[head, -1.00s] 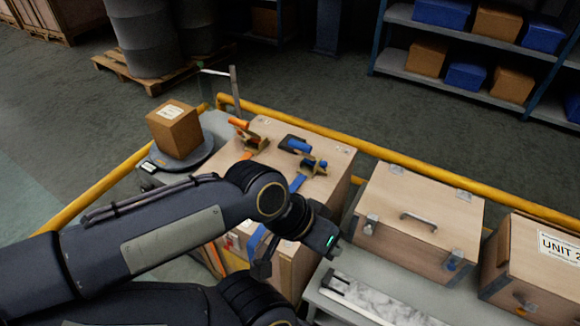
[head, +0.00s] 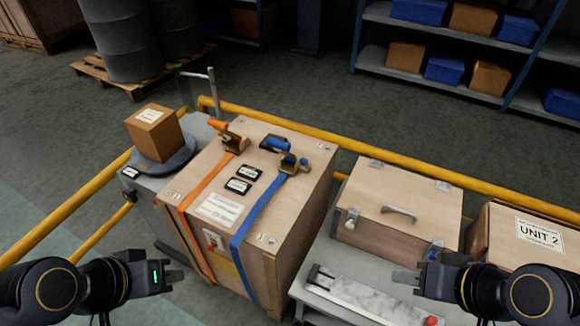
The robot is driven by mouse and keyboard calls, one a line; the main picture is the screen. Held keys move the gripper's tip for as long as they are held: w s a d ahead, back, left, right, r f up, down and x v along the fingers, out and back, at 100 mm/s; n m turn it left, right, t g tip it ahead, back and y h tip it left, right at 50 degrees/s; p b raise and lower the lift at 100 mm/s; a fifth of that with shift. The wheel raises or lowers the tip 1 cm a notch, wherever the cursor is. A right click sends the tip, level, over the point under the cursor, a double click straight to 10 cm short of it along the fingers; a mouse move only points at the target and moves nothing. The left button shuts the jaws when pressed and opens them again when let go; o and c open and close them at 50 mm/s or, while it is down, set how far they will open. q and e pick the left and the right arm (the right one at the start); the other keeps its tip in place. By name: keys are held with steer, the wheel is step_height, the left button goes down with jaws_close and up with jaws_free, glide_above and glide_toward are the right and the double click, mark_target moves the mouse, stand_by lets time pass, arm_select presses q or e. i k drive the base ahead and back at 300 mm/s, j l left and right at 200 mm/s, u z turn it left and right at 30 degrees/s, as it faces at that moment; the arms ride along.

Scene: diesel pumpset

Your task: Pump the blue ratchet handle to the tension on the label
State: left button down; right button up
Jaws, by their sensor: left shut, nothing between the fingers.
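The blue ratchet handle (head: 276,144) sits on top of a large wooden crate (head: 316,163), joined to a bronze ratchet body on the blue strap (head: 257,217). An orange ratchet (head: 229,135) on an orange strap (head: 203,185) sits to its left. Labels (head: 221,210) lie on the crate top, their text too small to read. My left gripper (head: 178,281) is shut and empty, in front of the crate at lower left. My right gripper (head: 397,282) is at lower right, over the grey bench and apart from both ratchets; its jaw state is unclear.
A small carton (head: 154,132) stands on a round scale at the left. Right of the crate are a smaller wooden box with a handle (head: 399,214) and a UNIT 2 box (head: 539,236). Yellow rails (head: 400,181) run behind and left.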

mark_target(280, 146)
steer(key=i+j+z, duration=0.1)
steer(key=z, duration=0.4)
steer(key=i+j+z, duration=0.1)
steer(key=z, duration=0.35)
steer(key=j+z, duration=0.25)
steer(key=z, duration=0.25)
steer(key=i+j, duration=0.05)
